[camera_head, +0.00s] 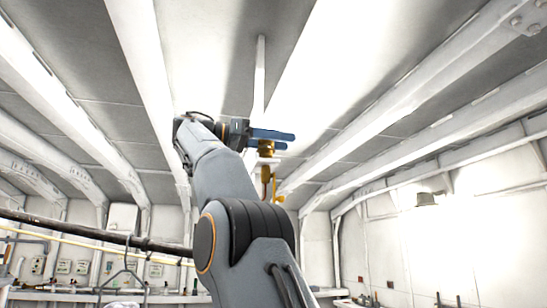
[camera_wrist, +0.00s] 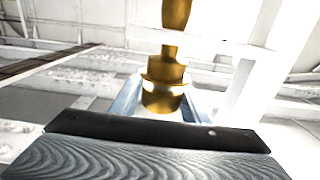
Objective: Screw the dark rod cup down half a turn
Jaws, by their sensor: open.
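My gripper (camera_head: 284,140), with blue fingers, is raised high under the ceiling at the end of my arm. A gold-brown stepped metal fitting (camera_head: 266,150) is at the fingers in the head view. In the wrist view the same fitting (camera_wrist: 166,72) stands between the two blue fingers, which are apart; contact cannot be told. It looks brass-coloured, and I see no clearly dark cup. The fitting's near end is partly hidden behind my gripper's dark edge. A second brass piece with a yellow part (camera_head: 278,198) hangs just below in the head view.
A long dark rod (camera_head: 90,233) and a thin yellow rod (camera_head: 80,243) cross the lower left, with a wire hanger (camera_head: 124,275) below. A white post (camera_head: 260,75) reaches the ribbed ceiling. The upper right has free air.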

